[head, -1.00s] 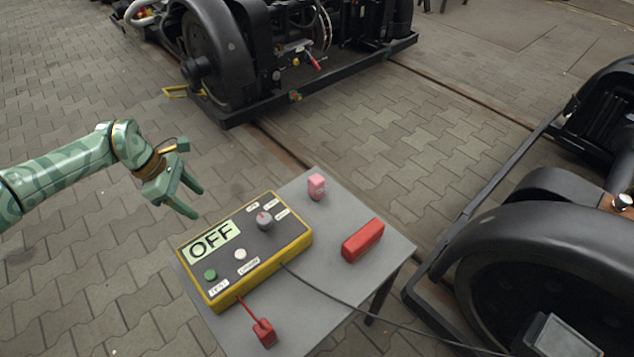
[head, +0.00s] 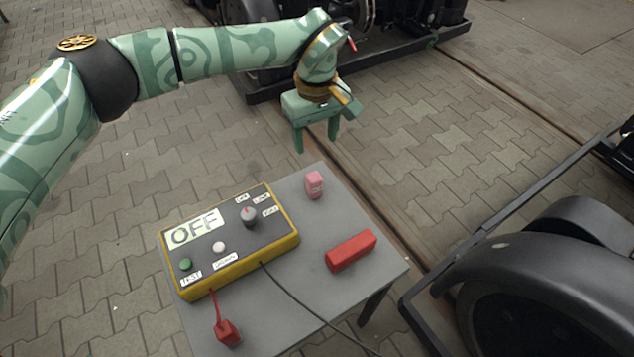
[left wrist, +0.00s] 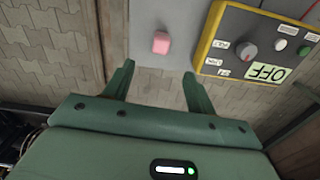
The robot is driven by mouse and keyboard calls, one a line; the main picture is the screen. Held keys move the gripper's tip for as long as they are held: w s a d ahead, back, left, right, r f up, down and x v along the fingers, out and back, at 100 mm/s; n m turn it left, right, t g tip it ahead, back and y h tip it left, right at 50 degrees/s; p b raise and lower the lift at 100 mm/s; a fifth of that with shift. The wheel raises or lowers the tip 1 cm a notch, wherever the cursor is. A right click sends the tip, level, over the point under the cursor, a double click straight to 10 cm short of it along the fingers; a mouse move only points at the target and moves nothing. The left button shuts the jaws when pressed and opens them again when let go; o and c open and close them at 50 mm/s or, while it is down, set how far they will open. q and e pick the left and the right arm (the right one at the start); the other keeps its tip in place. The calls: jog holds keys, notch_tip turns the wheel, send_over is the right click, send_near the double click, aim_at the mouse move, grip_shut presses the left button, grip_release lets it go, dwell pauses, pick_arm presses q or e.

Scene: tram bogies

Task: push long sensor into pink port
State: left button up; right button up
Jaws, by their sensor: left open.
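A small pink block (head: 314,184) stands upright near the far corner of the grey table; it also shows in the left wrist view (left wrist: 160,43). A long red block (head: 351,250) lies near the table's right edge. A smaller red piece (head: 228,332) sits at the near side, joined by a red lead to the yellow box. I cannot tell which of these is the long sensor or whether any carries a pink port. My left gripper (head: 316,143) is open and empty, fingers down, just beyond the pink block; its fingertips show in the left wrist view (left wrist: 158,69). My right gripper is out of view.
A yellow-edged box (head: 240,243) with an OFF display, knob and buttons takes up the table's left side. A black cable (head: 310,311) runs from it across the grey table (head: 300,272). Dark bogie parts (head: 540,262) stand at right and at the back.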

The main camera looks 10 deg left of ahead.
aim_at(315, 177)
pick_arm(q)
notch_tip(315, 177, down, 11)
jog(key=b, duration=0.4)
jog(key=shift+r, duration=0.1)
jog(key=shift+f, duration=0.2)
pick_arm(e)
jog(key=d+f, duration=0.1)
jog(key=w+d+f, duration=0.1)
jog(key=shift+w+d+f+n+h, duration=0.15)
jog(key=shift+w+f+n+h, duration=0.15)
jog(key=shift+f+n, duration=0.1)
pick_arm(q)
jog(key=shift+f+b, duration=0.2)
jog(key=shift+b, duration=0.1)
jog(key=shift+a+f+b, duration=0.15)
jog(key=shift+f+b, duration=0.25)
jog(key=shift+f, duration=0.25)
notch_tip(315, 177, down, 3)
jog(key=shift+a+f+b, duration=0.15)
jog(key=shift+f+b, duration=0.05)
jog(key=shift+b, duration=0.75)
jog(key=shift+w+f, duration=0.1)
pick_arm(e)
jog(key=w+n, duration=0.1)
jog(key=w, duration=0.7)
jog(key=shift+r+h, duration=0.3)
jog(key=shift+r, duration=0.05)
